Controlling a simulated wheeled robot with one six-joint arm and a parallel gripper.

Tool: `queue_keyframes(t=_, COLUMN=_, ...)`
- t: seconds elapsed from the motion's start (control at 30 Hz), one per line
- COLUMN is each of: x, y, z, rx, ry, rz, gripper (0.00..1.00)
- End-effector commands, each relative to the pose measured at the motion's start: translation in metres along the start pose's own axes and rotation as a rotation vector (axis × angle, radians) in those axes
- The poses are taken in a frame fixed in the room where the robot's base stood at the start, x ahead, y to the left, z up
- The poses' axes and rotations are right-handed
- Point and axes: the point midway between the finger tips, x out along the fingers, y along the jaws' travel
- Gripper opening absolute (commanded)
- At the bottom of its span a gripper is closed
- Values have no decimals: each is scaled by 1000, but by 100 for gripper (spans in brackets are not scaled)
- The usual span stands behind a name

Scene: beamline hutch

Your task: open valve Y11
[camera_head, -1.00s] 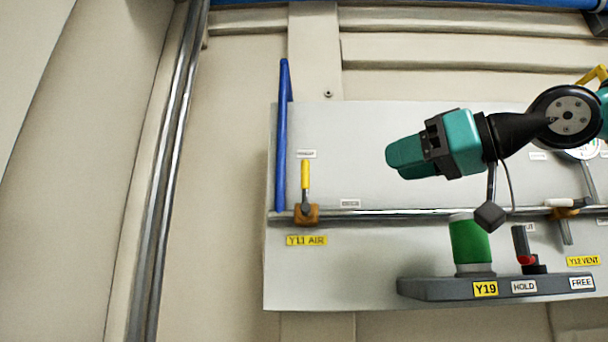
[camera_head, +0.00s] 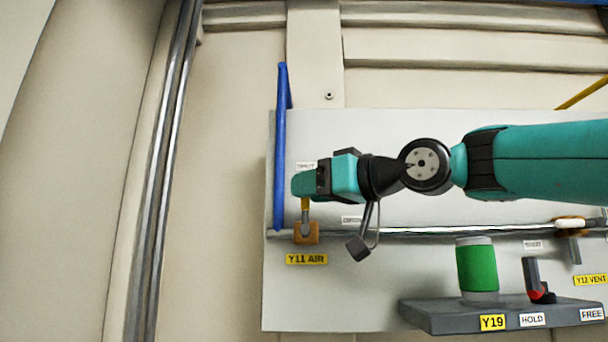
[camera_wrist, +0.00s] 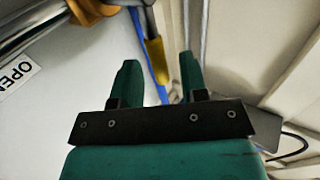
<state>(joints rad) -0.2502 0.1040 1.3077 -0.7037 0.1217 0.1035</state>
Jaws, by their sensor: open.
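Valve Y11 has a brass body (camera_head: 306,233) on the horizontal pipe, above the yellow "Y11 AIR" label (camera_head: 306,259). Its yellow lever (camera_head: 305,204) points up from the body; its upper part is hidden behind my gripper (camera_head: 300,185) in the head view. In the wrist view, the yellow lever (camera_wrist: 156,62) lies between the two fingers of my gripper (camera_wrist: 158,75), nearer the left one. The fingers are apart, and I see a gap on both sides of the lever. An "OPEN" label (camera_wrist: 16,80) shows at the left of the wrist view.
A blue upright pipe (camera_head: 280,150) stands just left of the valve. The steel pipe (camera_head: 420,232) runs right to the Y12 valve. A grey shelf (camera_head: 450,318) with a green cylinder (camera_head: 477,268) and a red-black lever (camera_head: 536,281) juts out at lower right.

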Motion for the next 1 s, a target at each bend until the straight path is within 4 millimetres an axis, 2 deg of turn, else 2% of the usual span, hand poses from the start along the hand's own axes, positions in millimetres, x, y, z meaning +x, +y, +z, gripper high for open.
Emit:
queue_keyframes(t=0.17, x=14, y=0, z=-1, rx=-1, ry=-1, rz=0, gripper=40)
queue_keyframes(t=0.47, x=16, y=0, z=0, rx=-1, ry=0, rz=0, gripper=40)
queue_keyframes(t=0.63, x=15, y=0, z=0, rx=-1, ry=0, rz=0, gripper=1)
queue_keyframes(t=1.0, x=19, y=-6, z=2, rx=11, ry=19, rz=-13, gripper=0)
